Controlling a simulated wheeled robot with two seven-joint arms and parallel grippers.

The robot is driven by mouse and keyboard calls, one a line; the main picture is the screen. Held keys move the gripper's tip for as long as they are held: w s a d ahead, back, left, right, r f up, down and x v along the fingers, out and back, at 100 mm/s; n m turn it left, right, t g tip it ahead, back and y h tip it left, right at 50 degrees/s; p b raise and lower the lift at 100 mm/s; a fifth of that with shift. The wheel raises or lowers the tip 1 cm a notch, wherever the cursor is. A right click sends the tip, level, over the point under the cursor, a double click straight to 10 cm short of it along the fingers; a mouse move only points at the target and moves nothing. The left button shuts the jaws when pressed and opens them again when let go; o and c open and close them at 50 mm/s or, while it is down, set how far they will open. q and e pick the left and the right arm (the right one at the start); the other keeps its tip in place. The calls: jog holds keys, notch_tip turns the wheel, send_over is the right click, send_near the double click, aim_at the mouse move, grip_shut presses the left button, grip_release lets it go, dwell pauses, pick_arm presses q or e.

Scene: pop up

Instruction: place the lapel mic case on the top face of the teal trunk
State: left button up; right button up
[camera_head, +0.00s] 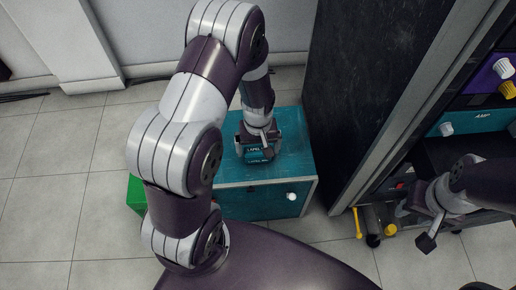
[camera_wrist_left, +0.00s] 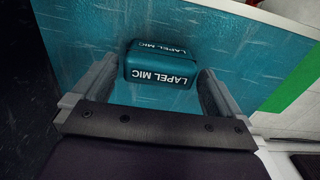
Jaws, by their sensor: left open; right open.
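The lapel mic case (camera_wrist_left: 160,64) is a small teal box with white "LAPEL MIC" lettering. It rests on the top face of the teal trunk (camera_head: 293,150), and it also shows in the head view (camera_head: 258,155), partly covered by my gripper. My left gripper (camera_head: 258,143) is over the trunk top at the case. In the left wrist view its two fingers (camera_wrist_left: 152,85) are open, one on each side of the case, with gaps visible. My right gripper (camera_head: 428,222) is open and empty at the right, away from the trunk.
A dark tall cabinet (camera_head: 352,80) stands close to the trunk's right. A shelf rack with amp gear (camera_head: 470,122) is further right. A green box (camera_head: 136,193) sits left of the trunk. Yellow and black parts (camera_head: 374,222) are on the floor. The tiled floor at left is clear.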

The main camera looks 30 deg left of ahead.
pick_arm(q)
notch_tip(320, 180, up, 10)
jog(key=p, duration=0.3)
notch_tip(320, 180, up, 6)
jog(key=m, duration=0.4)
send_over(258, 150)
jog(key=s+d, duration=0.2)
jog(key=s, duration=0.2)
jog(key=s+r+m, duration=0.1)
jog(key=s, duration=0.1)
jog(key=s+d+r+m+t, duration=0.1)
jog(key=s+r, duration=0.1)
jog(key=shift+s+r+m, duration=0.1)
jog(key=shift+r+m, duration=0.15)
jog(key=shift+m, duration=0.05)
pick_arm(e)
notch_tip(258, 150, up, 5)
jog(key=shift+f, duration=0.2)
